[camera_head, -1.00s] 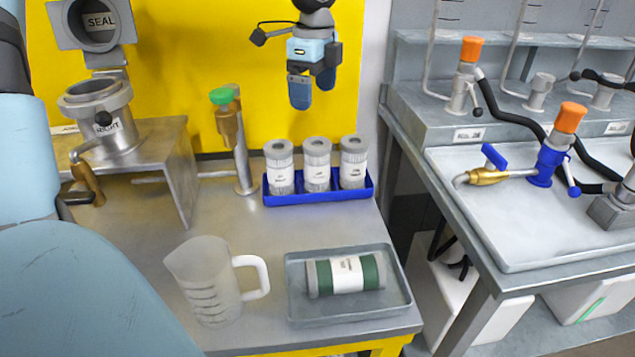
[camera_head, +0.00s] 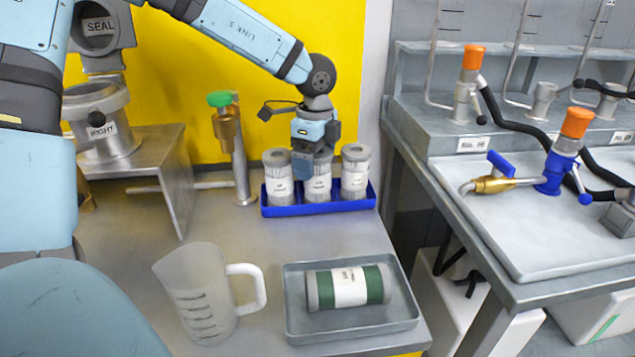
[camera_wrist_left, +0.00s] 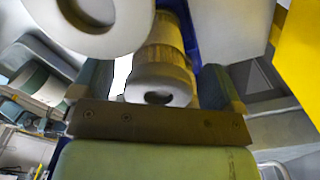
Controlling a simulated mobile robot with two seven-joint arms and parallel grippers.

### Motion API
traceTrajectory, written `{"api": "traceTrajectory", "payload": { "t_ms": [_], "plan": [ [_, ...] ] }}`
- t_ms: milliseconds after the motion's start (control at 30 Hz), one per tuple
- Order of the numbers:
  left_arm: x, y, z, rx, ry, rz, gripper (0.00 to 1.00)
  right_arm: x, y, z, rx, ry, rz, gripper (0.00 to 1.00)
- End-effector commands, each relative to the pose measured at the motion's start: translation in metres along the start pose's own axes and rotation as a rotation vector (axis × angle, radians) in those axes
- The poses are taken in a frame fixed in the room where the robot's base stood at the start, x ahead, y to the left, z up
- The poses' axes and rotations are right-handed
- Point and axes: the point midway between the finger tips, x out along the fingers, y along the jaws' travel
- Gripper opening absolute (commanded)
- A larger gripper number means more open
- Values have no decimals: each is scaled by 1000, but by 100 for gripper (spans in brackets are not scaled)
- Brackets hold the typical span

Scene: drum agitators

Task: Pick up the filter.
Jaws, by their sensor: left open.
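Three upright grey filters with white labels stand in a blue tray (camera_head: 318,207): a left filter (camera_head: 278,176), a middle filter (camera_head: 318,184) and a right filter (camera_head: 355,172). My left gripper (camera_head: 302,172) is open over the middle filter, its near finger close to the gap beside the left filter. In the left wrist view the middle filter (camera_wrist_left: 160,75) lies between the two spread fingers, and another filter's round top (camera_wrist_left: 95,12) is close at upper left. A green and grey filter (camera_head: 348,286) with a white label lies on its side in a grey tray. My right gripper is not in view.
A clear jug (camera_head: 205,292) stands left of the grey tray (camera_head: 300,325). A brass valve with a green cap (camera_head: 221,99) stands left of the blue tray. A metal stand (camera_head: 170,165) is further left. The yellow panel (camera_head: 345,50) is behind.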

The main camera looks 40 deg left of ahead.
Motion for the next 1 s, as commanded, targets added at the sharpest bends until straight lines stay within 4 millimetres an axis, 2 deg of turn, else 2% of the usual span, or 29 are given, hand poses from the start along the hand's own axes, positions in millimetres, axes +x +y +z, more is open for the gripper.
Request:
{"api": "traceTrajectory", "payload": {
  "t_ms": [100, 333, 367, 567, 600, 867, 1000],
  "plan": [
    [10, 0, 0, 0, 2, -1, 92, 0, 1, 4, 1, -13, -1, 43],
    [11, 0, 0, 0, 1, -2, 92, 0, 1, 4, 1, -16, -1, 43],
    [11, 0, 0, 0, 1, -2, 88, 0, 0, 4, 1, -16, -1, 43],
    [11, 0, 0, 0, 1, -1, 42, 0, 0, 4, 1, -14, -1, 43],
    [10, 0, 0, 0, 1, -1, 37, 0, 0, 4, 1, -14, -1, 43],
    [10, 0, 0, 0, 1, -2, 38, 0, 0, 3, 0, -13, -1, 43],
    [2, 0, 0, 0, 1, -3, 38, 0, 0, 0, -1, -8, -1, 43]
  ]
}}
